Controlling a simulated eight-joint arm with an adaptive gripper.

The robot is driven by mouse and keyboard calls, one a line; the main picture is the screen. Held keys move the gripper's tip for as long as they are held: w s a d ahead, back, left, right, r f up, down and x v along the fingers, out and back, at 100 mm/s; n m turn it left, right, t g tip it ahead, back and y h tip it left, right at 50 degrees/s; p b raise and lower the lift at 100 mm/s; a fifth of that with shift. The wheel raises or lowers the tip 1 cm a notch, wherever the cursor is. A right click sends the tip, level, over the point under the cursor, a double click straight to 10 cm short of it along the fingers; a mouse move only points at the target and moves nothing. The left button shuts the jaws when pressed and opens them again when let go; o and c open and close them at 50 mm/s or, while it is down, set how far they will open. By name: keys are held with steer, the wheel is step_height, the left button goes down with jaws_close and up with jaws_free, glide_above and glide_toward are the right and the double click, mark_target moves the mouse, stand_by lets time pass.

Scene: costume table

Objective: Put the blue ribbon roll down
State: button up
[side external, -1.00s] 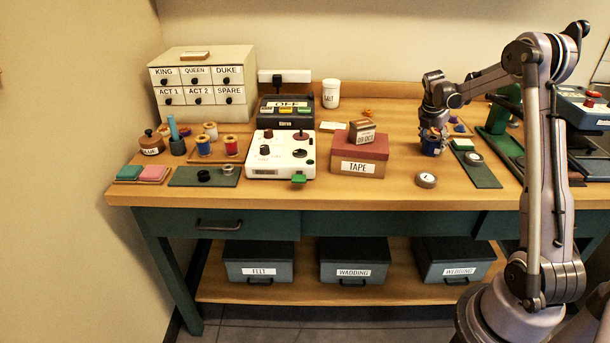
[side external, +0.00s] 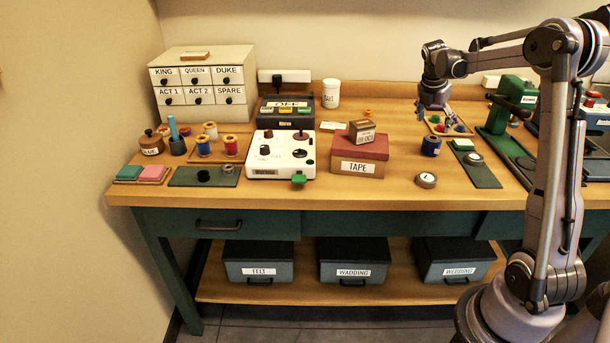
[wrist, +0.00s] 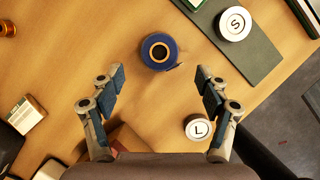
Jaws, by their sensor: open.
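The blue ribbon roll (side external: 431,147) stands on its flat end on the wooden tabletop, just left of the green mat. In the wrist view its open top with a tan core ring shows (wrist: 170,60), with a short ribbon tail at its side. My gripper (wrist: 160,85) is open and empty. Its two fingers are spread wide, apart from the roll. In the side view my gripper (side external: 433,110) hangs above the table, higher than the roll.
A green mat (side external: 482,176) with a disc marked S (wrist: 235,23) lies right of the roll. A disc marked L (side external: 426,180) lies in front. The TAPE box (side external: 358,168) stands left. A tray (side external: 436,120) of colored pieces sits behind. Bare wood surrounds the roll.

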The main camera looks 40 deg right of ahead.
steer(key=a+r+m+t+y, duration=0.1)
steer(key=a+r+m+t, duration=0.15)
steer(key=a, duration=0.85)
steer(key=a+r+m+t, duration=0.1)
steer(key=a+r+m, duration=0.3)
steer(key=a, duration=0.6)
steer(key=s+a+f+m+t+y, duration=0.1)
steer(key=s+a+f+m, duration=0.1)
steer(key=a, duration=0.4)
steer(key=s+a+f+m+t+y, duration=0.1)
steer(key=s+a+f+m, duration=0.1)
steer(key=a+m, duration=0.3)
steer(key=s+a+f+m+t+y, duration=0.1)
steer(key=s+a+f+m+t, duration=0.1)
steer(key=a, duration=0.7)
steer(key=shift+s+m+y, duration=0.3)
steer(key=shift+s+m, duration=0.45)
steer(key=shift+s, duration=0.3)
